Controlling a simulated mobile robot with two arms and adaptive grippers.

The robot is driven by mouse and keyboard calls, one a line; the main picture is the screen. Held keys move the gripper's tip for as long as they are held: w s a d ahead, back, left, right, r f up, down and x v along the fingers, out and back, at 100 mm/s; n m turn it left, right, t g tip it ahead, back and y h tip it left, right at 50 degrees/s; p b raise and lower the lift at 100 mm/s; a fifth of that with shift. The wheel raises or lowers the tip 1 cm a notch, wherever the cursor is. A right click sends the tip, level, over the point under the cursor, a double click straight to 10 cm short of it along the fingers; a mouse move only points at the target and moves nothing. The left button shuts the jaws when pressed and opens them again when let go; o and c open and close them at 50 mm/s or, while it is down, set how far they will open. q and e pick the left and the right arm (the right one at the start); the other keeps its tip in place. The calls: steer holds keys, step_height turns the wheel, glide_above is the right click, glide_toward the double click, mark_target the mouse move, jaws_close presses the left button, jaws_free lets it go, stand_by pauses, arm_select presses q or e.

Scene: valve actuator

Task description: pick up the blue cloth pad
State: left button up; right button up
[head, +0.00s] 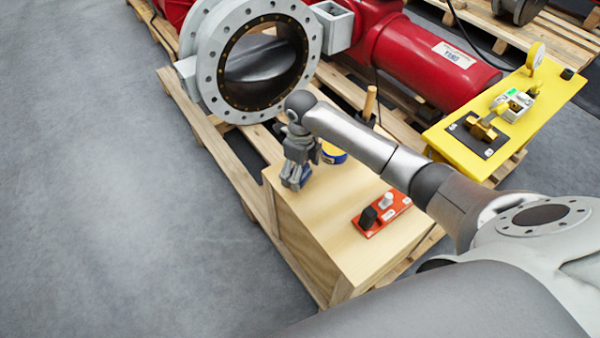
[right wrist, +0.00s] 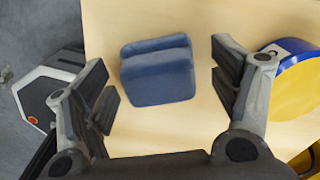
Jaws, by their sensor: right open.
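The blue cloth pad (right wrist: 158,75) lies folded on the light wooden box top, in the upper middle of the right wrist view. In the head view only a bit of blue (head: 304,177) shows at the fingers of my right gripper (head: 296,172), which hides most of the pad. In the right wrist view, my right gripper (right wrist: 165,100) is open, with one finger on each side of the pad and a visible gap on both sides. I cannot tell how high the fingertips are above the box top. My left gripper is not in view.
A blue and yellow round tin (head: 333,153) stands beside the right gripper; it also shows in the right wrist view (right wrist: 298,85). A red block with knobs (head: 381,214) lies on the wooden box (head: 340,245). A large grey flanged valve (head: 212,95) stands behind.

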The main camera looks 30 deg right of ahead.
steer(key=shift+f, duration=0.15)
steer(key=c, duration=1.1)
